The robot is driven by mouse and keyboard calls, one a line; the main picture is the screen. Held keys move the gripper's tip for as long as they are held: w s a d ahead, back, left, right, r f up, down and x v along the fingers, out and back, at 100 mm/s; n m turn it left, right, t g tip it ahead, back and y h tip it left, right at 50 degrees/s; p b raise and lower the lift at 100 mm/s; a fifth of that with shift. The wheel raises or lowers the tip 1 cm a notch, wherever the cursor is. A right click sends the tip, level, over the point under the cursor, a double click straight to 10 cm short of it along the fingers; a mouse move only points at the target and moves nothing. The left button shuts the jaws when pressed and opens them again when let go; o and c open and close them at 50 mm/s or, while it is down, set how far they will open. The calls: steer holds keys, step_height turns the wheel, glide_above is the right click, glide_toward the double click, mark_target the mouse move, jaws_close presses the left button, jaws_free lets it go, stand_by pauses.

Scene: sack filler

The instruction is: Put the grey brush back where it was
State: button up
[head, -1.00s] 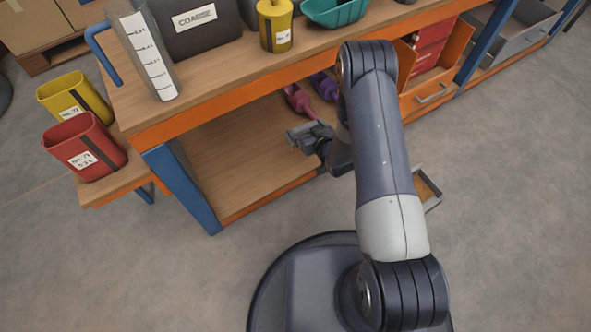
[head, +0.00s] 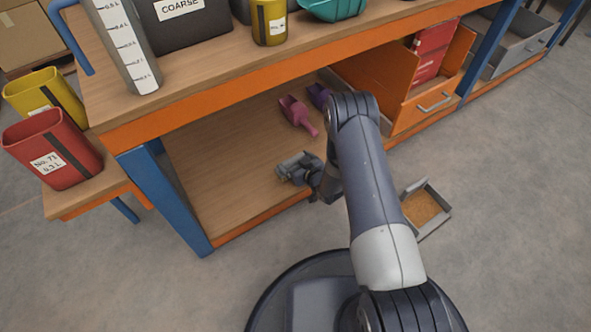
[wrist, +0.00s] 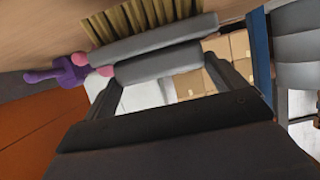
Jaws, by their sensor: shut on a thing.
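The grey brush (wrist: 150,40) has tan bristles and fills the top of the wrist view. My gripper (wrist: 162,68) is shut on its grey body, with a finger at either side. The bristles point up in that view, toward a wooden surface. In the head view my gripper (head: 308,172) is low over the front of the bench's lower shelf (head: 220,150), with the grey brush (head: 292,165) at its end. I cannot tell whether the brush touches the shelf.
A pink scoop (head: 296,110) and a purple scoop (head: 318,95) lie behind on the shelf. An orange drawer (head: 420,108) stands open at right. A grey pan with orange-brown grains (head: 422,208) is on the floor. The shelf's left part is clear.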

mark_target(295, 166)
step_height(295, 166, down, 3)
steer(key=shift+b, duration=0.55)
steer(key=o, duration=0.8)
steer(key=shift+f, duration=0.1)
steer(key=shift+r, duration=0.25)
steer(key=p+v, duration=0.4)
steer(key=v, duration=0.8)
steer(key=shift+p, duration=0.3)
steer(key=shift+f, duration=0.1)
